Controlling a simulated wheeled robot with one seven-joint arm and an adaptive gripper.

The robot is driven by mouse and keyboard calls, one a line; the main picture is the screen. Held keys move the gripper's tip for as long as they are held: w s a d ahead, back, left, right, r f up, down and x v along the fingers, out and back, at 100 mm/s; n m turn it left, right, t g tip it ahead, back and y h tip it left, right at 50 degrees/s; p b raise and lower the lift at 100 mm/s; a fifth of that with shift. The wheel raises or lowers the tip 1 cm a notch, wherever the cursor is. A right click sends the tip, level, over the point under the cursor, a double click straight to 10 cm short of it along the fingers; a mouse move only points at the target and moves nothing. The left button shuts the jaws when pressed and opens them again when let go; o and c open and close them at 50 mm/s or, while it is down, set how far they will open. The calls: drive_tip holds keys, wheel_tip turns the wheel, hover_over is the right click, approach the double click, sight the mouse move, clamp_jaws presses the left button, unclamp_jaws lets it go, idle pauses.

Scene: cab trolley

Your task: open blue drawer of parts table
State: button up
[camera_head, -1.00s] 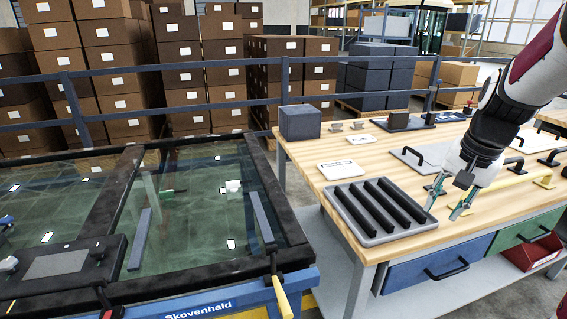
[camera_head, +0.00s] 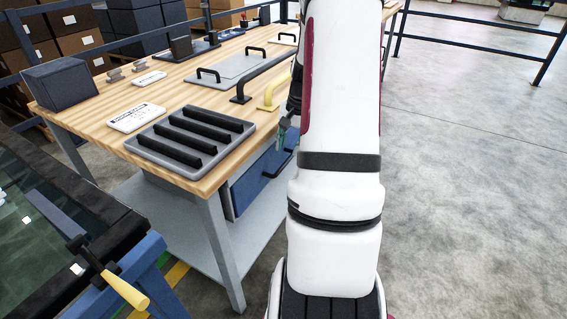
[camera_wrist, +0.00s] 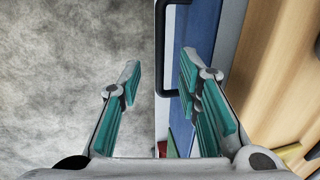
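The parts table (camera_head: 110,143) has a light wooden top. Its blue drawer (camera_head: 248,187) is under the top and partly hidden behind my arm. The drawer has a black bar handle (camera_head: 279,163). In the wrist view the blue drawer front (camera_wrist: 203,25) is at upper centre right, and its handle (camera_wrist: 161,60) runs upright in the picture between my fingers. My gripper (camera_wrist: 168,75) is open, with teal pads on both fingers. Whether it touches the handle is unclear. In the head view my gripper (camera_head: 284,132) is mostly hidden by my arm, near the table edge.
A grey slotted tray (camera_head: 190,140), a dark box (camera_head: 60,84), white label cards (camera_head: 135,117) and a yellow handle (camera_head: 272,93) are on the tabletop. A glass-topped blue-framed table with a yellow lever (camera_head: 125,290) stands at left. Open floor (camera_head: 470,200) lies at right.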

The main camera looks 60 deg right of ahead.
sight(284, 164)
drive_tip(key=f, duration=0.3)
drive_tip(key=w+f+b, duration=0.1)
drive_tip(key=f, duration=0.2)
drive_tip(key=shift+w+a+f, duration=0.1)
drive_tip(key=shift+w+f, duration=0.1)
drive_tip(key=shift+f, duration=0.15)
clamp_jaws()
